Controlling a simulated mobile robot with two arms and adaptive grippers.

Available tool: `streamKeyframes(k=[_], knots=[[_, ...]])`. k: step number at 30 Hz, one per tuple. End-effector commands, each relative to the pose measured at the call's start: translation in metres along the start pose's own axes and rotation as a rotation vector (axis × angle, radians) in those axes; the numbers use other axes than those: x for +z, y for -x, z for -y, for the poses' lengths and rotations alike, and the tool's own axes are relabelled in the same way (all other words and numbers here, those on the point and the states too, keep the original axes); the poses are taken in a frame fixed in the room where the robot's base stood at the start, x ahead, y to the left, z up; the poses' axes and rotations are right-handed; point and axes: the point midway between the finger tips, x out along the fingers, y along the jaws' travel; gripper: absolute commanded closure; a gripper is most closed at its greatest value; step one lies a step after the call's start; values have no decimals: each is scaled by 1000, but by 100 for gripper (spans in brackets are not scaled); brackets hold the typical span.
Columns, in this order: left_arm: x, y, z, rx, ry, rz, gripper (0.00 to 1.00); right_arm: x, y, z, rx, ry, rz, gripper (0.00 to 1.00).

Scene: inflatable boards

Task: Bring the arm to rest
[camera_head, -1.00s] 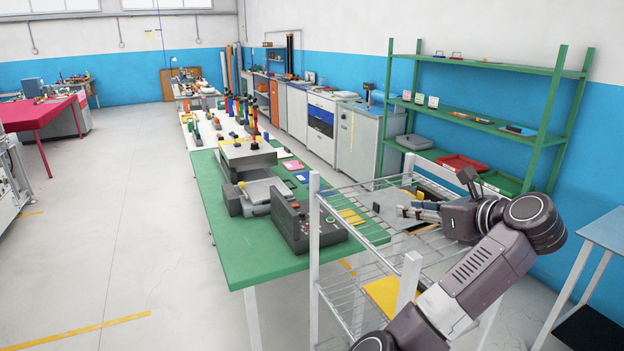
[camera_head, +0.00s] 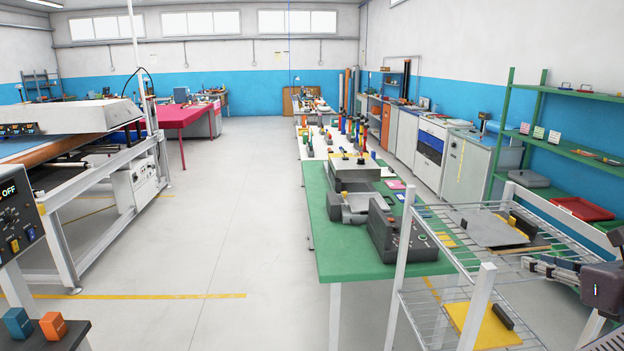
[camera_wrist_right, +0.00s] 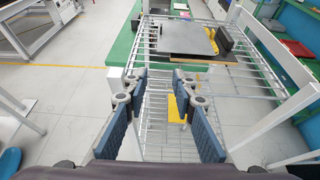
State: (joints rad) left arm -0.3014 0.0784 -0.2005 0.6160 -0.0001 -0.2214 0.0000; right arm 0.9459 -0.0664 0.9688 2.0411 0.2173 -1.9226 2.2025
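My right gripper (camera_head: 540,264) is at the right edge of the head view, beside the wire rack. The right wrist view shows this gripper (camera_wrist_right: 155,84) with its two blue-padded fingers apart and nothing between them. A grey flat plate (camera_wrist_right: 187,39) lies on the rack's top shelf ahead of the fingers, apart from them; it also shows in the head view (camera_head: 488,229). Most of my right arm is cut off by the frame. My left gripper is in neither view.
The wire rack (camera_head: 484,300) stands close at the right, with a yellow sheet (camera_head: 478,325) on a lower shelf. A green table (camera_head: 345,262) with grey devices stands behind it. A green shelf unit (camera_head: 515,125) is at the right wall. The middle floor is clear.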

Motion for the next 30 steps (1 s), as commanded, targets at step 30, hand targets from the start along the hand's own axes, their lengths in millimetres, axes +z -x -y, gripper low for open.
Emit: streamKeyframes(k=[30], knots=[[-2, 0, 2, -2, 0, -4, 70, -220, -4, -74, 257, 1598, -536, 75]])
